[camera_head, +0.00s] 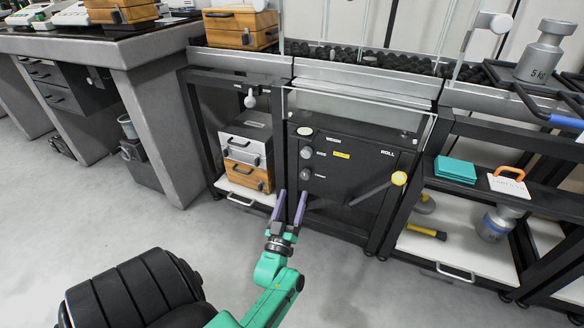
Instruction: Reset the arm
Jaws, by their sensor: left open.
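My left gripper (289,208) shows in the head view, on a green arm that comes in from the bottom. Its two purple fingers are apart, with nothing visible between them. It is in front of the lower part of a black panel (330,215) with knobs, labels and a yellow-ended lever (378,188). I cannot tell whether the fingertips touch the panel. My right gripper is not in view.
The right shelf holds a teal box (455,169) and a metal weight (498,224). A 5 kg weight (541,58) stands above. A grey table (158,110) is at left.

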